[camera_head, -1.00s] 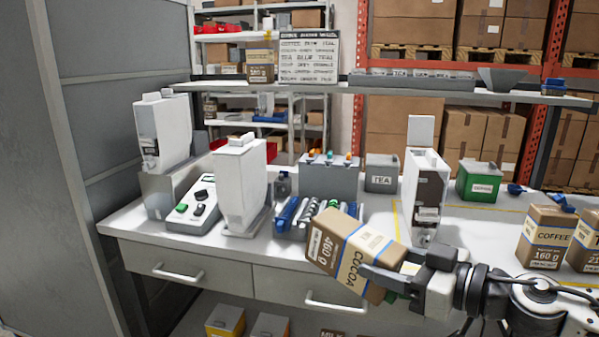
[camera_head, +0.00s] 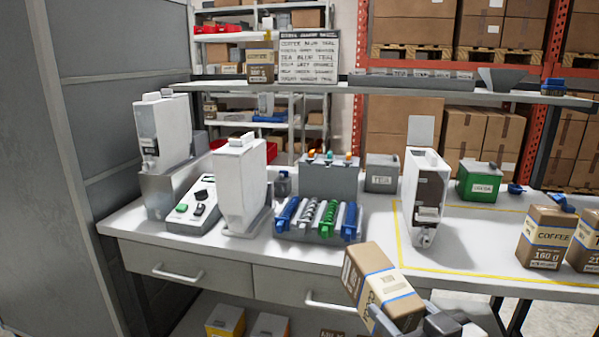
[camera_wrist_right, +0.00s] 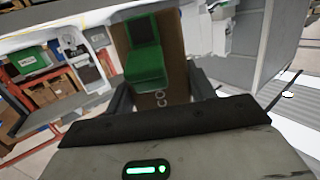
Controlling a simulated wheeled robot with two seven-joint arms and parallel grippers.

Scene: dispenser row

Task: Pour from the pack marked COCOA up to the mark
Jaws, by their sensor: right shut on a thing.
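My right gripper (camera_head: 405,318) is shut on the brown cocoa pack (camera_head: 377,283) with its cream and blue label. It holds the pack tilted in front of the counter's front edge, low in the head view. In the right wrist view the pack (camera_wrist_right: 175,60) sits between the fingers, with a green part (camera_wrist_right: 146,55) on it and the letters "CO" partly showing. A white dispenser with its lid raised (camera_head: 423,195) stands on the counter behind the pack. Two more white dispensers (camera_head: 161,125) (camera_head: 242,185) stand to the left. I cannot make out a fill mark. My left gripper is not in view.
A coffee pack (camera_head: 547,238) stands at the right, beside another pack (camera_head: 586,240). A green box (camera_head: 480,182), a grey TEA box (camera_head: 381,173) and a rack of coloured augers (camera_head: 320,218) stand on the counter. A shelf (camera_head: 400,90) runs above.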

